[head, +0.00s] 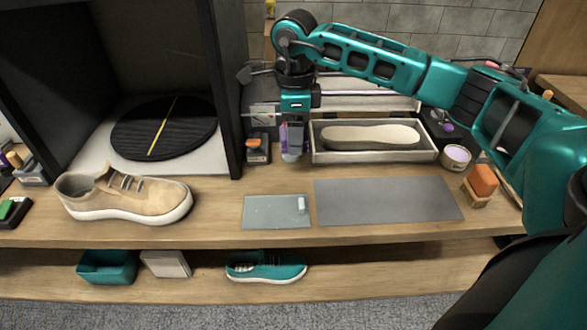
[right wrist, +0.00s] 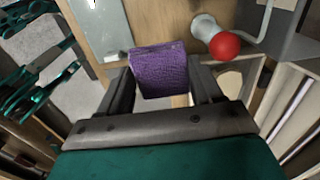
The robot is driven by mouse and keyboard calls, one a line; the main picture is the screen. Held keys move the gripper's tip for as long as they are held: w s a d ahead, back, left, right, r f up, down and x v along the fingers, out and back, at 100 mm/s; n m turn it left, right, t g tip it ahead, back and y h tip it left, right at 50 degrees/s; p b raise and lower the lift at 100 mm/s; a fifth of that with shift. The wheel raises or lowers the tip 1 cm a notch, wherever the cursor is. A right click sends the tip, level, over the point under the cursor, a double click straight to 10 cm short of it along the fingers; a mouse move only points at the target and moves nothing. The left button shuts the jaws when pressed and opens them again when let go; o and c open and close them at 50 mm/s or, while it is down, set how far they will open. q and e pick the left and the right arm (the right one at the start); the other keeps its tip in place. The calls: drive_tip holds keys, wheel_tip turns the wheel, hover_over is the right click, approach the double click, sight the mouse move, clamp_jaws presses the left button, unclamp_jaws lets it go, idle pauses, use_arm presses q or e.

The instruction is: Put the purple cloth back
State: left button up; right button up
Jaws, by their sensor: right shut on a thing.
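The purple cloth (right wrist: 159,68) is a folded textured piece between the fingers of my right gripper (right wrist: 162,82) in the right wrist view. The gripper is shut on it. In the head view, my right gripper (head: 293,130) points down at the back of the workbench, left of the long tray. A bit of purple cloth (head: 283,138) shows beside the fingers; most of it is hidden there. I cannot tell whether the cloth touches the bench. My left gripper is not in view.
A tan sneaker (head: 125,196) stands at left. A tray (head: 322,157) holding an insole (head: 370,135) lies right of the gripper. A glass plate (head: 270,216) and grey mat (head: 385,203) lie in front.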

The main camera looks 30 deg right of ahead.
hover_over(294, 180)
wheel_tip(294, 180, down, 5)
drive_tip(key=shift+f, duration=2.55)
drive_tip(key=shift+f, duration=0.25)
drive_tip(key=o, duration=0.9)
drive_tip(key=shift+r, duration=0.1)
drive_tip(key=shift+r, duration=0.25)
wheel_tip(294, 180, up, 12)
drive_tip(key=shift+s+f, duration=0.1)
